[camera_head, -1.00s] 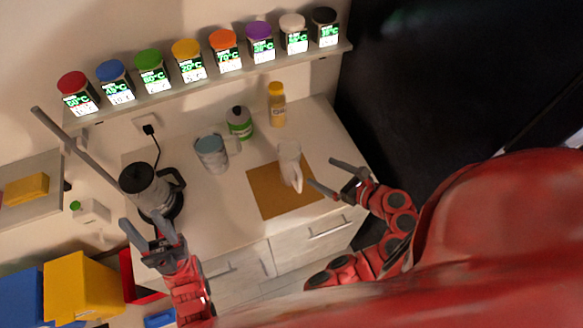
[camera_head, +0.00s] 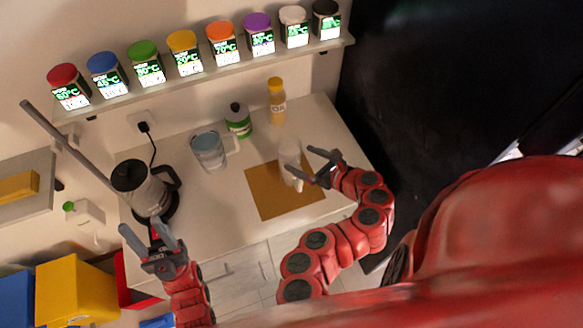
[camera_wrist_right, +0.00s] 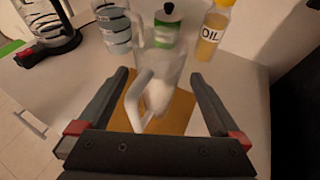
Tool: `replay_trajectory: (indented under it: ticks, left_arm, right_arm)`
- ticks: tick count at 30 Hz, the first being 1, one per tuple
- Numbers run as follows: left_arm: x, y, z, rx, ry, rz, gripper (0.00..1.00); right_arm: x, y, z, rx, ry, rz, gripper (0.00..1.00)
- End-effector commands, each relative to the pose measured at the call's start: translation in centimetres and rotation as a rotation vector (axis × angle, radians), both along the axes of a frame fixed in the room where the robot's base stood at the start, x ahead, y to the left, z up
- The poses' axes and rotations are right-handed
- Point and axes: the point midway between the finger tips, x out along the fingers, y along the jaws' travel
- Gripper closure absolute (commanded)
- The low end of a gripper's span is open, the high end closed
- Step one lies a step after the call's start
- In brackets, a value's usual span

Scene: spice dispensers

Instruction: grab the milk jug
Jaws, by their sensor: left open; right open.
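The milk jug (camera_head: 287,158) is a small, pale, partly see-through jug standing on a brown mat (camera_head: 262,194) on the counter. It also shows in the right wrist view (camera_wrist_right: 165,75), with its white handle turned toward that camera. My right gripper (camera_head: 308,162) is open beside the jug. In the right wrist view its open fingers (camera_wrist_right: 160,85) lie to either side of the jug's handle and lower body; I cannot tell if they touch it. My left gripper (camera_head: 146,238) is open and empty at the counter's left front, near the kettle.
A kettle (camera_head: 146,190) stands at the counter's left. Behind the jug are a glass measuring cup (camera_head: 209,152), a green-labelled bottle (camera_head: 237,122) and an oil bottle (camera_head: 277,103). Several spice dispensers line the shelf (camera_head: 215,75) above. The counter's front middle is clear.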

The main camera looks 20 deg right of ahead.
Motion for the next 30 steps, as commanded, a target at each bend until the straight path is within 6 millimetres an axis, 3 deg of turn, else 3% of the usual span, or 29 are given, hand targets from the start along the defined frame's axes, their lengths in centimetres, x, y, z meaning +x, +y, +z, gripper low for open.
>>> replay_trajectory:
  ticks: [10, 18, 30]
  left_arm:
    - [0.0, 0.0, -0.4, 0.0, 0.0, 0.0, 0.5]
    - [0.0, 0.0, -0.4, 0.0, 0.0, 0.0, 0.5]
    - [0.0, 0.0, -0.4, 0.0, 0.0, 0.0, 0.5]
  right_arm:
    - [3.7, 2.1, -1.8, 0.0, 0.0, 0.004, 0.0]
    - [4.1, 2.2, -1.9, 0.001, -0.001, 0.001, 0.02]
    - [4.1, 2.2, -1.9, 0.001, -0.001, 0.001, 0.74]
